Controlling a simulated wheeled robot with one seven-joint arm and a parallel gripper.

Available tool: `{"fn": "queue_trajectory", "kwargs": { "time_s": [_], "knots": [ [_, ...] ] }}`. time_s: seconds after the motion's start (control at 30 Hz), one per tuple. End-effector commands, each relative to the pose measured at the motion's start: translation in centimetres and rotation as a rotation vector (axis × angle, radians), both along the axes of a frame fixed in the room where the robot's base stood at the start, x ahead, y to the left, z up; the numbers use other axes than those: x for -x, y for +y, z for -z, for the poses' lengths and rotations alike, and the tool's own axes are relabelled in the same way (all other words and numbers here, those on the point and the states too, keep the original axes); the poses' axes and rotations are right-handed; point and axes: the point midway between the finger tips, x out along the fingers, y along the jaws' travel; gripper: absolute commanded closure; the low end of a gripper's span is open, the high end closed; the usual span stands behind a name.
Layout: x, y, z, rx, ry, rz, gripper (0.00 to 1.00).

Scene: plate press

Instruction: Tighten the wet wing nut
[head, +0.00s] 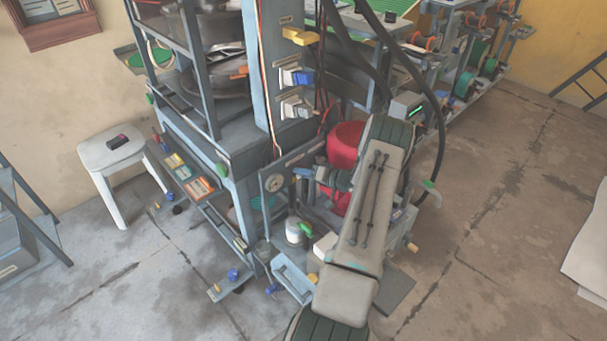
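A grey-blue plate press (225,155) stands in the middle of the head view. Several small coloured handles or wing nuts show on and around it: a yellow one (300,36) and a blue one (302,77) on the column, a green one (221,170) on the frame, a green one (306,228) by a white pot, and a blue one (233,273) low down. I cannot tell which is wet. My arm reaches up from the bottom. What seems to be my gripper (318,175) is beside a blue handle (302,173) near a round gauge; its fingers are too small to read.
A red cylinder (345,145) stands behind my arm, and a black hose (436,120) curves down beside it. A white stool (112,152) holds a small dark item at left. A bench with reels (460,85) stands at the back. The floor at right is mostly clear.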

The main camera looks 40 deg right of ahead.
Motion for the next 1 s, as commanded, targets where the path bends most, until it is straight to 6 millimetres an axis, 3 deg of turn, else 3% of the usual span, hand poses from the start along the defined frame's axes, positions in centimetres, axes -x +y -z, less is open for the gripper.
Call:
{"fn": "queue_trajectory", "kwargs": {
  "time_s": [0.27, 0.7, 1.0],
  "knots": [
    [1.1, -0.5, -0.3, 0.0, 0.001, 0.001, 0.68],
    [9.6, -4.0, -2.5, 0.001, 0.001, 0.002, 0.68],
    [12.3, -5.1, -3.3, 0.0, -0.001, -0.001, 0.68]
  ]
}}
